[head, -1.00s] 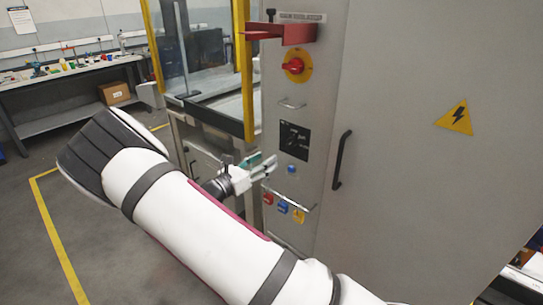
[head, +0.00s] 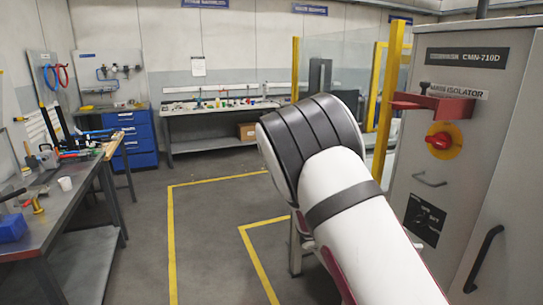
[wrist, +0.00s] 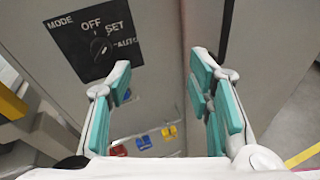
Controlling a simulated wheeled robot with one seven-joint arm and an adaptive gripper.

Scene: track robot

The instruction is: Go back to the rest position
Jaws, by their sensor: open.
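My gripper (wrist: 160,82) is open and empty in the wrist view, its teal-padded fingers wide apart in front of the grey cabinet (wrist: 160,50). In the wrist view, the black mode selector (wrist: 98,44), marked OFF, SET and AUTO, is beyond the left finger. In the head view, my white arm with dark bands reaches up in front of the cabinet's left side, and my gripper is hidden there.
The grey cabinet (head: 463,190) at right carries a red isolator knob (head: 440,141), a red shelf (head: 435,104) and a black door handle (head: 483,258). Red, blue (wrist: 143,142) and yellow (wrist: 169,132) tags hang low on it. A cluttered bench (head: 70,200) stands at left. Open floor (head: 200,250) lies between.

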